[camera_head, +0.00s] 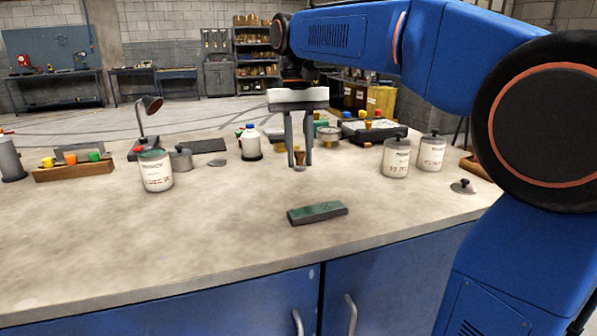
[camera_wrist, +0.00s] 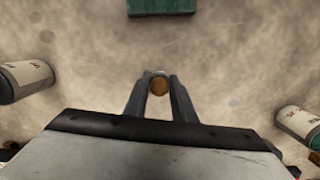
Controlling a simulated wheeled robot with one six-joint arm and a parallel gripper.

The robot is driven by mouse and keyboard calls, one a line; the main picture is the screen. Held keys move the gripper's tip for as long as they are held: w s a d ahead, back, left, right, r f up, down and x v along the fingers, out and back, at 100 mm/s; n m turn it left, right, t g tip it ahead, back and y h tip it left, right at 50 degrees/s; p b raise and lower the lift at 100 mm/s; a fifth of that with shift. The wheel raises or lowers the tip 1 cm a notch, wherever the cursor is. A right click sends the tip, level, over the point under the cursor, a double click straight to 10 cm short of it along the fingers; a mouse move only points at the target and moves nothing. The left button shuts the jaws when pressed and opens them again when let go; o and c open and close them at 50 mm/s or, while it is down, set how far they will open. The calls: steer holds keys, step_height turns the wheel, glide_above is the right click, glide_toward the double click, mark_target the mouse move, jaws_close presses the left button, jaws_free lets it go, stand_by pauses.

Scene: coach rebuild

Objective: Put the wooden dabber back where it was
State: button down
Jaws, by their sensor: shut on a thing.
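My gripper (camera_head: 299,160) points down over the bench (camera_head: 230,220), its two dark fingers shut on the wooden dabber (camera_head: 299,155). In the wrist view the dabber's round brown end (camera_wrist: 159,85) sits between the fingertips (camera_wrist: 160,92), with a pale rim at its far edge. The dabber looks upright. Its lower end is at fingertip level; I cannot tell whether it touches the bench. The fingers hide part of it.
A green-topped block (camera_head: 317,213) lies in front of my gripper, also in the wrist view (camera_wrist: 161,6). White tins (camera_head: 396,158) stand to the right, an open tin (camera_head: 155,171) and a white bottle (camera_head: 250,142) to the left. A tray (camera_head: 375,130) is behind. The front bench is mostly clear.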

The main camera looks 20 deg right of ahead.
mark_target(299, 160)
steer(key=shift+f, duration=2.2)
steer(key=c, duration=1.5)
jaws_free()
steer(key=shift+f, duration=0.1)
steer(key=r, duration=0.4)
steer(key=w+r, duration=0.1)
steer(key=r, duration=0.7)
steer(key=shift+w+r, duration=0.1)
steer(key=shift+w, duration=0.15)
